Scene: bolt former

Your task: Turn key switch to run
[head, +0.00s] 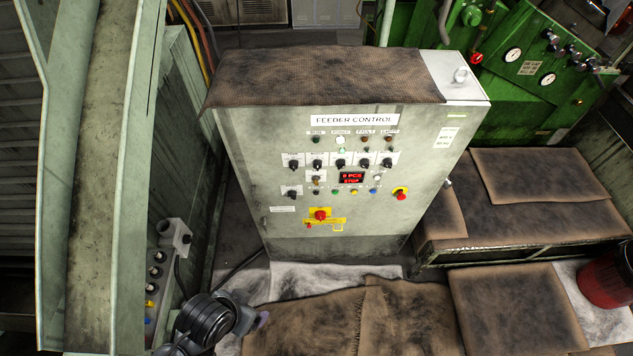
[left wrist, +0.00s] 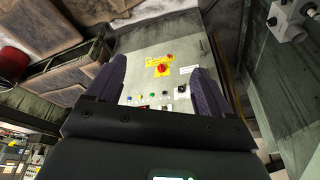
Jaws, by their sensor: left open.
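The grey feeder control cabinet (head: 237,150) stands in the middle of the head view. A small brass-coloured switch (head: 316,180), which looks like the key switch, sits left of the red display (head: 352,178); its setting is too small to read. I cannot make this switch out in the left wrist view. My left gripper (head: 262,319) is low at the left in the head view, in front of the cabinet and apart from it. In the left wrist view its purple fingers (left wrist: 160,75) are spread and empty, with the panel beyond them. My right gripper is not in view.
Black knobs (head: 340,163) and coloured buttons (head: 354,192) crowd around the switch. A red emergency stop (head: 401,193) and red rotary switch (head: 320,215) are close by. A grey post and a side button box (head: 154,285) stand left. Brown mats (head: 410,315) cover the floor in front.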

